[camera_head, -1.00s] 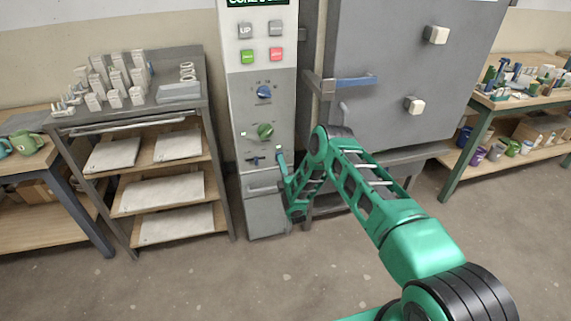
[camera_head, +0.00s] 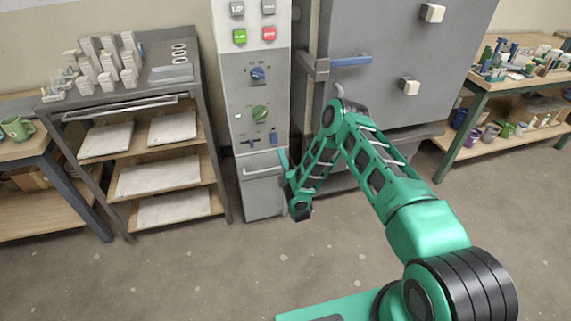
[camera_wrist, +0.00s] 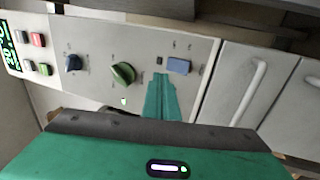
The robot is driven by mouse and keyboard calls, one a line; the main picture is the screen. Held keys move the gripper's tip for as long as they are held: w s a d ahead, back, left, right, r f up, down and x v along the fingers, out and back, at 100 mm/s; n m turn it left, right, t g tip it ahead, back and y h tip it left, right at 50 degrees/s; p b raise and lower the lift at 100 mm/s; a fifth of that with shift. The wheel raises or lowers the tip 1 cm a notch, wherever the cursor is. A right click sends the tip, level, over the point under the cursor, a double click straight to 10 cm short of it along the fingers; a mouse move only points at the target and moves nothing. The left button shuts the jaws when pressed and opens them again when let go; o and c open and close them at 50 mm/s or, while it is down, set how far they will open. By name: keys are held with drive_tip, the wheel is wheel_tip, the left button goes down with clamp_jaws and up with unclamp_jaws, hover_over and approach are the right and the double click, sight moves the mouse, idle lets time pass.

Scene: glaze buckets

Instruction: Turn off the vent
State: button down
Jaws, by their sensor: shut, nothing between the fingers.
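The grey control panel (camera_head: 243,88) carries a blue knob (camera_head: 258,73), a green knob (camera_head: 260,114), a small slider (camera_head: 251,142) and a blue switch (camera_head: 273,140) at its lower right. I cannot read which control is the vent's. In the wrist view the panel lies sideways, with the blue knob (camera_wrist: 73,62), green knob (camera_wrist: 123,74) and blue switch (camera_wrist: 179,66). My gripper (camera_wrist: 161,76) is shut and empty, its fingers just beside the blue switch in that view and hiding the slider. In the head view my gripper (camera_head: 283,158) is just below the switch; contact cannot be told.
A grey kiln (camera_head: 400,50) with a blue door handle (camera_head: 350,61) stands right of the panel. A rack (camera_head: 160,108) with white slabs stands at left. A workbench (camera_head: 510,90) with bottles and cups is at far right. Open floor lies in front.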

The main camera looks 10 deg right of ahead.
drive_tip(key=s, duration=0.4)
drive_tip(key=shift+s+d+r, duration=0.15)
drive_tip(key=shift+s, duration=0.2)
